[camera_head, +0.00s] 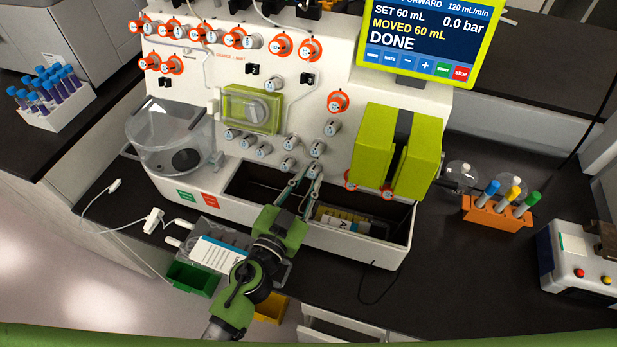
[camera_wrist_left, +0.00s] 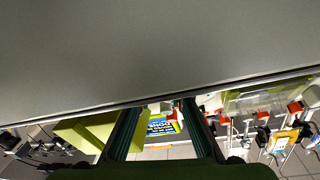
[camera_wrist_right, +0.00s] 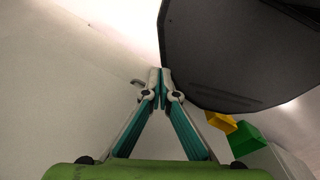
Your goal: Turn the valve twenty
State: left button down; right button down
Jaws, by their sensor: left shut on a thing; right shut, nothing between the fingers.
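The white cell processor (camera_head: 344,133) carries many valves on its front panel, some with orange rings and some plain grey-white. My left gripper (camera_head: 305,180) reaches up from below to the lower right of the panel. Its fingers are shut on a small grey-white valve knob (camera_head: 316,172), low on the panel's edge above the front trough. The valve number is too small to read.
The screen (camera_head: 418,35) reads DONE. The front trough (camera_head: 280,225) of the processor lies under the left fingers, with a yellow-labelled pack (camera_head: 343,219) inside.

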pick_arm(q)
jog(key=shift+a+r+m+g+h+p, duration=0.1)
jog(key=shift+r+m+g+h+p, duration=0.15)
jog(key=shift+m+p, duration=0.55)
jog(key=m+g+p, duration=0.1)
jog(key=m+p, duration=0.3)
jog(key=m+g+h+p, duration=0.1)
jog(key=m+g+p, duration=0.1)
jog(key=m+p, duration=0.1)
jog(key=m+g+h+p, duration=0.1)
jog(key=m+p, duration=0.3)
jog(key=m, duration=0.1)
jog(key=shift+w+a+r+g+p, duration=0.25)
jog(key=shift+r+p, duration=0.1)
jog(key=m+g+p, duration=0.1)
jog(key=m, duration=0.1)
jog(key=shift+f+m, duration=0.1)
jog(key=shift+m, duration=0.2)
jog(key=shift+m+g+y+p, duration=0.4)
jog(key=shift+m+y, duration=0.05)
jog(key=shift+m, duration=1.15)
jog(key=c, duration=1.9)
grip_release()
jog(key=shift+d, duration=0.1)
jog(key=v, duration=1.2)
